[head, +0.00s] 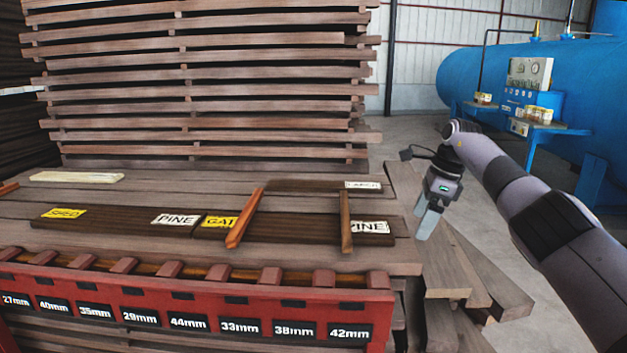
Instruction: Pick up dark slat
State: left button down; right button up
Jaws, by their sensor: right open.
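Several dark slats lie flat on the plank stack. One dark slat (120,220) at the left has a yellow tag and a white PINE label. Another dark slat (290,228) lies end to end with it, with a yellow tag and a white PINE label. A third dark slat (310,186) lies farther back, with a white label at its right end. Two orange-brown sticks (245,218) (346,222) lie across the right-hand front slat. My right gripper (427,228) is open and empty, pointing down beyond the right ends of the slats. My left gripper is out of view.
A red rack (190,292) with thickness labels, 27mm to 42mm, runs along the front. A pale slat (77,177) lies at the left. A tall spaced board stack (200,90) rises behind. Loose planks (465,265) jut out at the right. A blue autoclave (580,85) stands back right.

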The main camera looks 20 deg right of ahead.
aim_at(290, 185)
jog(key=i, duration=1.45)
